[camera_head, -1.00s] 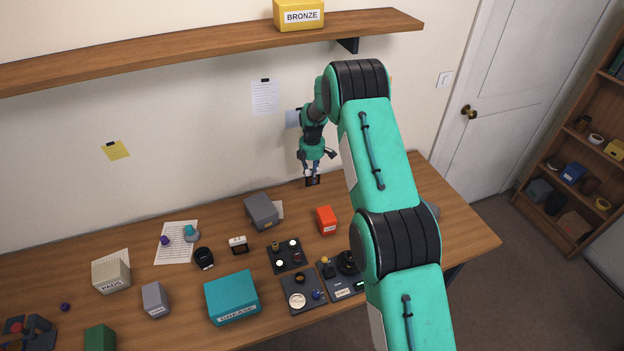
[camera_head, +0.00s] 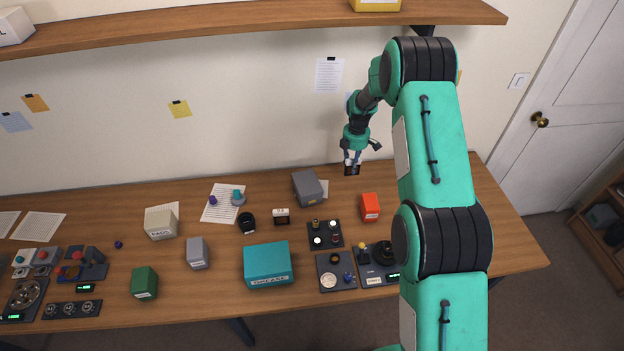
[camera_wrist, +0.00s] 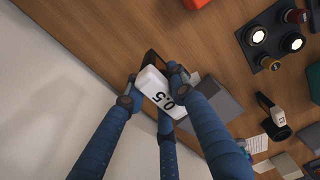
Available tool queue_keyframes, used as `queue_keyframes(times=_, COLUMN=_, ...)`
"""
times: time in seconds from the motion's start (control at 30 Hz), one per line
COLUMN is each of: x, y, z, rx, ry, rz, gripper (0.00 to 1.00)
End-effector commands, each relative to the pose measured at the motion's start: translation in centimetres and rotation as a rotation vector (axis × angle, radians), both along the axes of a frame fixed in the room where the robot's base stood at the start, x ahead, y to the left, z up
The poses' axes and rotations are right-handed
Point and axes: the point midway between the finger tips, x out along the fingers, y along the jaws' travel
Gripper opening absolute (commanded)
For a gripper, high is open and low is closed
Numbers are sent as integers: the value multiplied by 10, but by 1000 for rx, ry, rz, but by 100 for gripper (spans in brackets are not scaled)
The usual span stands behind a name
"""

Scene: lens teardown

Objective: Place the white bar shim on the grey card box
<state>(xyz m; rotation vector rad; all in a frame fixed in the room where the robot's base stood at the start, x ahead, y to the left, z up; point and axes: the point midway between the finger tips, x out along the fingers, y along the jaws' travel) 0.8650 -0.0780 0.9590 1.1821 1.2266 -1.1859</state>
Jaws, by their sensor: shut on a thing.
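The white bar shim (camera_wrist: 158,88), marked 0.5, is between the blue fingers of my gripper (camera_wrist: 160,98) in the wrist view. My gripper is shut on it. A grey box (camera_head: 308,188) stands to the left of my gripper, and also shows beside the fingers in the wrist view (camera_wrist: 217,102).
A red box (camera_head: 370,207) and a dark tray of round parts (camera_head: 325,243) are in front of my gripper. The wall is close behind.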

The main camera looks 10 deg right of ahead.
Motion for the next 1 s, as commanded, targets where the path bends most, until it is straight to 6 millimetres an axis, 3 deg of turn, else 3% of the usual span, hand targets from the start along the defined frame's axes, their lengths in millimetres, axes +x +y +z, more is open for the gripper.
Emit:
queue_keyframes(times=0.3, x=-68, y=95, z=17, rx=-1, ry=4, rz=179, gripper=0)
queue_keyframes(times=0.5, x=-115, y=140, z=23, rx=-2, ry=6, rz=281, gripper=0)
queue_keyframes(times=0.73, x=-147, y=166, z=27, rx=-1, ry=6, rz=346, gripper=0)
queue_keyframes(times=1.0, x=-153, y=170, z=27, rx=-2, ry=6, rz=360, gripper=0)
